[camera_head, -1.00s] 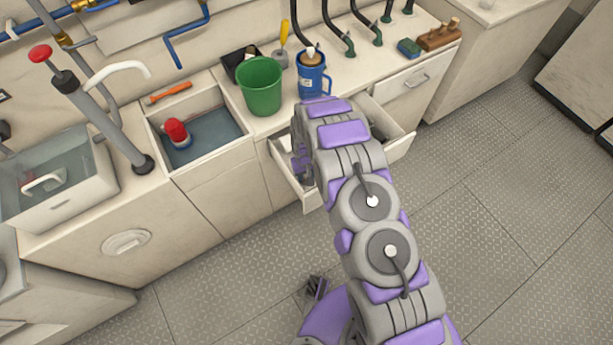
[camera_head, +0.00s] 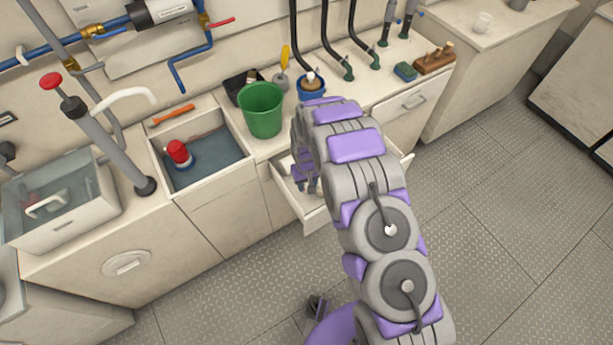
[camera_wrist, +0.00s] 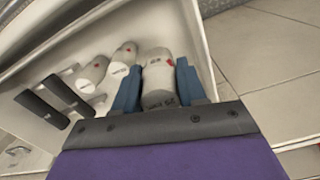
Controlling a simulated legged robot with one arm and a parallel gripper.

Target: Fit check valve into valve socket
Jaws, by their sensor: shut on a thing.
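My gripper (camera_wrist: 160,88) is down in the open drawer (camera_head: 288,203). Its two blue fingers are shut on the sides of a pale grey rounded cylinder with a red mark and dark lettering (camera_wrist: 157,72), likely the check valve. In the head view my arm mostly covers the gripper (camera_head: 308,184), and the held part cannot be made out. Two similar pale parts (camera_wrist: 92,72) (camera_wrist: 122,58) lie beside it in the drawer, to the left. I cannot make out the valve socket with certainty; blue pipes with brass fittings (camera_head: 93,31) run along the wall at upper left.
Two black cylinders (camera_wrist: 66,95) (camera_wrist: 42,107) also lie in the drawer. Above it on the counter stand a green bucket (camera_head: 262,112) and a blue mug (camera_head: 311,88). A sink (camera_head: 215,170) with a red-topped object (camera_head: 178,152) is left. Floor at right is clear.

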